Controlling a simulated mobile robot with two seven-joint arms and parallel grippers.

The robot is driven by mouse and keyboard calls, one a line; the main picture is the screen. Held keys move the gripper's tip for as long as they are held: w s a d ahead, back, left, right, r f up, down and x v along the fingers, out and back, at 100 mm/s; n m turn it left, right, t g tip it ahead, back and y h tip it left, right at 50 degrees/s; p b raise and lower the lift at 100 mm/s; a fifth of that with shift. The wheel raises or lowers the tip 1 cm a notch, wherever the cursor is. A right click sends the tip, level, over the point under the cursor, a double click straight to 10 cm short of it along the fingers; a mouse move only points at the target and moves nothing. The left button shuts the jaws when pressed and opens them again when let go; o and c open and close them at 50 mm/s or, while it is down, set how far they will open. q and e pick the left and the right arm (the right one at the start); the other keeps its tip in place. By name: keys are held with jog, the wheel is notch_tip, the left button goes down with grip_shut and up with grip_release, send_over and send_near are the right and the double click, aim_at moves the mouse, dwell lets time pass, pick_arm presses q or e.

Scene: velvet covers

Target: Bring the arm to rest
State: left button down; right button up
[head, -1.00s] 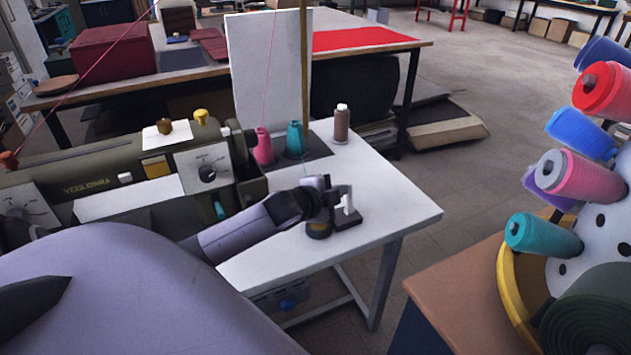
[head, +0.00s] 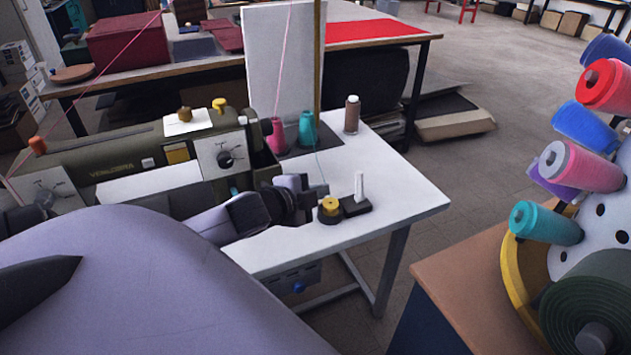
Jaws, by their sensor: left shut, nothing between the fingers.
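My left arm comes in from the lower left and reaches over the white sewing table (head: 400,205). My left gripper (head: 318,190) is shut and empty, just left of a small black stand (head: 355,207) with a white upright pin. A yellow-topped bobbin (head: 329,206) sits beside the stand, close to the gripper; whether they touch I cannot tell. My right gripper is not in view.
An olive sewing machine (head: 130,160) lies left of and behind my arm. Pink (head: 276,134), teal (head: 307,130) and brown (head: 352,116) thread cones stand at the table's back. A rack of coloured spools (head: 560,165) stands at the right. Floor between is clear.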

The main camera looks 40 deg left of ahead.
pick_arm(q)
jog(key=shift+s+r, duration=0.2)
jog(key=shift+s, duration=0.25)
dwell(0.3)
jog(key=s+d+f+n+g+h, duration=0.3)
jog(key=s+d+f+n, duration=0.6)
jog(key=s+d+f, duration=0.8)
jog(key=shift+d+f+n, duration=0.4)
jog(key=shift+d+f, duration=0.45)
